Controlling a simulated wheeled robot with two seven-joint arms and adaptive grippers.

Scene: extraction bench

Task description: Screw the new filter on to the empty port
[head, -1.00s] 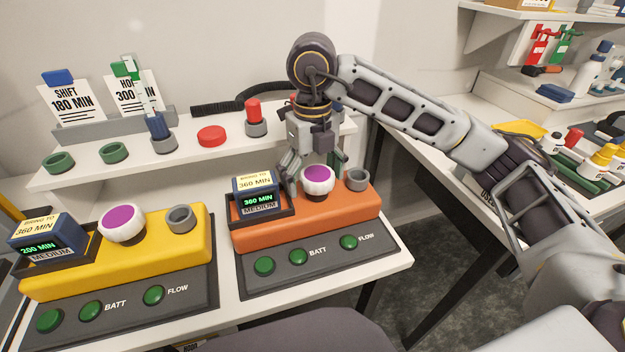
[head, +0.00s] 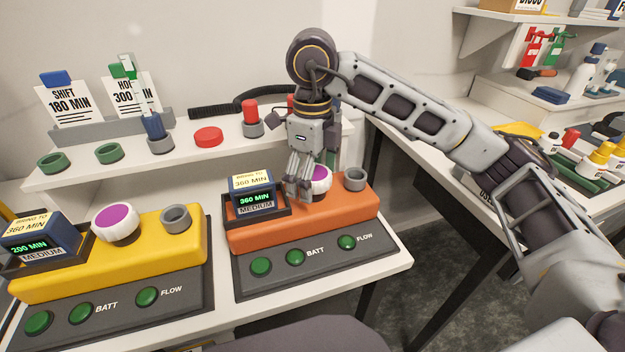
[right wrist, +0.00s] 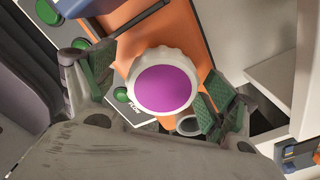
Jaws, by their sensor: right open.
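A white ribbed filter with a purple top (head: 320,180) sits on the orange unit (head: 290,232), partly hidden by my right gripper (head: 303,188). In the right wrist view the filter (right wrist: 166,86) is between the two green-padded fingers of my open right gripper (right wrist: 152,96); I cannot tell whether they touch it. An empty grey port (head: 355,179) is right of that filter. A similar purple-topped filter (head: 116,222) sits on the yellow unit (head: 100,275), with an empty grey port (head: 177,219) to its right. My left gripper is not in view.
A display box (head: 254,194) stands left of the orange unit's filter, close to my right gripper. The shelf behind holds green rings (head: 109,153), a red cap (head: 208,137) and a red-topped piece (head: 251,117). A side table on the right holds bottles (head: 597,160).

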